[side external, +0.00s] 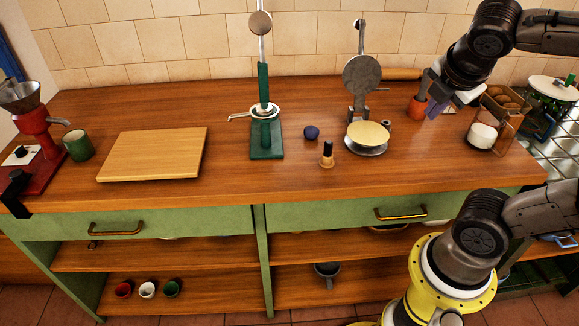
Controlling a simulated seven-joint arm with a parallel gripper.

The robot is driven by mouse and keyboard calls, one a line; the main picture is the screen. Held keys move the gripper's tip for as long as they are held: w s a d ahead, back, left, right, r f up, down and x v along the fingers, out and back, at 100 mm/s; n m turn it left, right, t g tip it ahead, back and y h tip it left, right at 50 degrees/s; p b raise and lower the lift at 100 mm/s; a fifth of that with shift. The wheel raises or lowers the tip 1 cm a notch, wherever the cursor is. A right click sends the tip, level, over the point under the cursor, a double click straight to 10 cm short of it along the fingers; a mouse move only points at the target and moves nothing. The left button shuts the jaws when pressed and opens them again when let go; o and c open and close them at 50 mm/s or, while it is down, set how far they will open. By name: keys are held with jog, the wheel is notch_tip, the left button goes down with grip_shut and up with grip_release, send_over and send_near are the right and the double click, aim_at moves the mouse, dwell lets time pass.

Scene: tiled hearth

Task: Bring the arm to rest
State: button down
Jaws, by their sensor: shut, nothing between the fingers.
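My arm comes in from the right edge, with its end raised over the right part of the wooden counter (230,100). My gripper (438,100) points down and to the left, near an orange cup (416,108) at the back right. It is shut and holds nothing. The fingertips are small and partly merge with the things behind them, so I cannot tell whether they touch the cup.
Left of my gripper stand a round-plated press (362,75) with a pale disc (368,134), a wooden-handled stamp (327,156) and a green lever press (265,138). A white-filled jar (482,135) and glass container (505,103) stand right. A board (153,154) lies left.

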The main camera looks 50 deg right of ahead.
jog(key=a+f+m+t+y, duration=0.2)
jog(key=a+m+y, duration=0.3)
jog(key=a+m, duration=0.5)
jog(key=f+m, duration=0.1)
jog(key=m, duration=0.3)
jog(key=shift+a+f+y, duration=0.15)
jog(key=shift+y, duration=0.25)
